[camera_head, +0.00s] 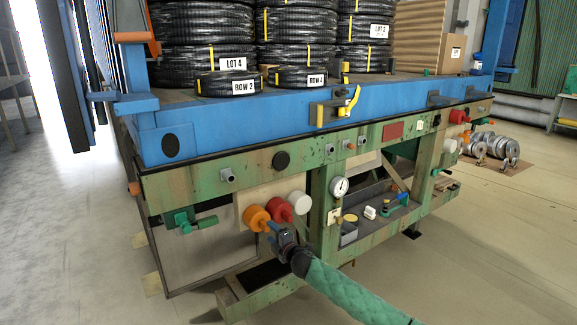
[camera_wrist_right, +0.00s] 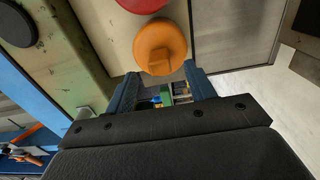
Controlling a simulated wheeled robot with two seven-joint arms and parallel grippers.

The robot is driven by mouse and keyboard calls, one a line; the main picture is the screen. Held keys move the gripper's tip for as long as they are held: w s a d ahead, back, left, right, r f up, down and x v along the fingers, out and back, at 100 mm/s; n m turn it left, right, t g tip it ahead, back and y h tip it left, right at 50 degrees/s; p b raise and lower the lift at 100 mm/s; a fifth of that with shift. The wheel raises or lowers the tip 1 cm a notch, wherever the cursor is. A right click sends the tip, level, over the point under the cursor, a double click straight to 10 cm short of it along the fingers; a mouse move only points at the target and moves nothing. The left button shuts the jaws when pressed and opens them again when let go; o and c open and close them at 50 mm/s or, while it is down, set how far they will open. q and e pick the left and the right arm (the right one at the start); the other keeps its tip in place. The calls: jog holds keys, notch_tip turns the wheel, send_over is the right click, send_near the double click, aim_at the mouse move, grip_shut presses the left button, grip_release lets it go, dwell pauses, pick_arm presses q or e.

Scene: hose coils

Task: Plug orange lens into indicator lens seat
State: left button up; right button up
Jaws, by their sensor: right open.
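An orange lens (camera_head: 256,216), a round cap with a raised grip, sits on a pale panel on the green frame's front, left of a red and a white one. In the right wrist view the orange lens (camera_wrist_right: 158,42) is just beyond my fingertips, roughly centred across the gap. My right gripper (camera_head: 273,230) is open and close to the lens. In the wrist view its two blue-grey fingers (camera_wrist_right: 160,76) stand apart with nothing held between them. Whether a finger touches the lens is unclear. I cannot tell which fitting is the indicator lens seat. My left gripper is not in view.
The red lens (camera_head: 280,209) and white lens (camera_head: 299,202) are close beside the orange one. A pressure gauge (camera_head: 339,187), grey sockets (camera_head: 227,175) and a green valve (camera_head: 181,220) project from the frame. Hose coils (camera_head: 227,83) lie on the blue deck above.

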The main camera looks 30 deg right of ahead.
jog(key=shift+s, duration=0.6)
dwell(0.3)
jog(key=s+b, duration=0.1)
jog(key=s, duration=0.6)
jog(key=shift+s+d, duration=0.35)
jog(key=shift+s, duration=0.05)
